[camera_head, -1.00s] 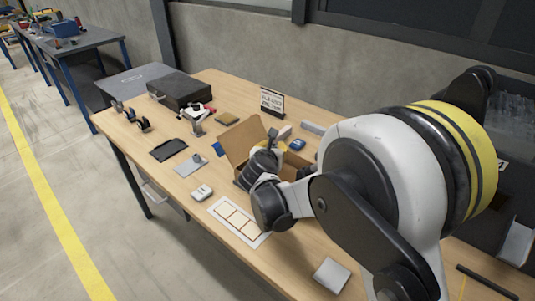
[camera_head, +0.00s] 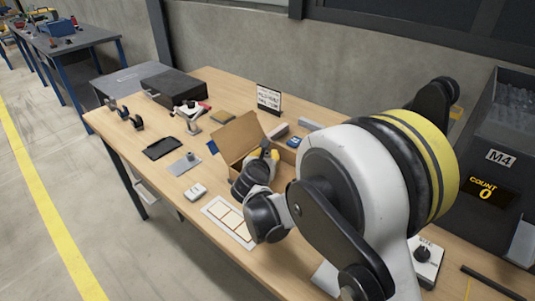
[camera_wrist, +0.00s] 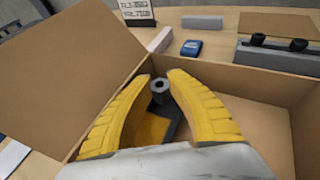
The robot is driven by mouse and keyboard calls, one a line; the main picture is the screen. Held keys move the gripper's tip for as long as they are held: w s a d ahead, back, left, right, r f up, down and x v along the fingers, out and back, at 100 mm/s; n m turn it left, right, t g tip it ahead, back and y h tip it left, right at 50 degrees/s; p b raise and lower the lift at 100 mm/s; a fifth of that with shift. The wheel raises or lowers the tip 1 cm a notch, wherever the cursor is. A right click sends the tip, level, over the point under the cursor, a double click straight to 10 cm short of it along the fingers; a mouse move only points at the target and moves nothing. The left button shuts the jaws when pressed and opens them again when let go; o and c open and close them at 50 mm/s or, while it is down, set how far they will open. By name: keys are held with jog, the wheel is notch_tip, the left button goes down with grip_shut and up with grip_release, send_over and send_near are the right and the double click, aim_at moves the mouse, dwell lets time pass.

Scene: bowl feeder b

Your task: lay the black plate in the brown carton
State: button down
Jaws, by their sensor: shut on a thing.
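The brown carton (camera_head: 240,136) stands open on the wooden table with a flap raised; it fills much of the wrist view (camera_wrist: 75,70). My gripper (camera_head: 268,157) is inside the carton's opening, its yellow fingers shut on the black plate (camera_wrist: 174,122) by a grey hexagonal post on it. The plate shows only as a dark patch between the fingers, with a yellow patch beside it. The fingers hide most of it, and I cannot tell whether it touches the carton floor. The floor to the right of the fingers is bare.
A blue box (camera_wrist: 191,48), a sign (camera_head: 268,98) and a grey bar stand behind the carton. A white framed sheet (camera_head: 229,222) lies in front. A flat black tray (camera_head: 163,149) and a grey bracket (camera_head: 185,164) lie to the left. A dark M4 bin stands at right.

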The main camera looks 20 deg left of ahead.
jog(key=shift+s+d+f, duration=0.1)
jog(key=shift+s+f, duration=0.05)
jog(key=shift+f, duration=0.2)
jog(key=c, duration=1.4)
grip_release()
jog(key=shift+f, duration=0.1)
jog(key=p+v, duration=0.1)
jog(key=v, duration=0.5)
jog(key=r+v, duration=0.1)
jog(key=v, duration=0.5)
jog(key=shift+r+p, duration=0.15)
jog(key=shift+p, duration=0.2)
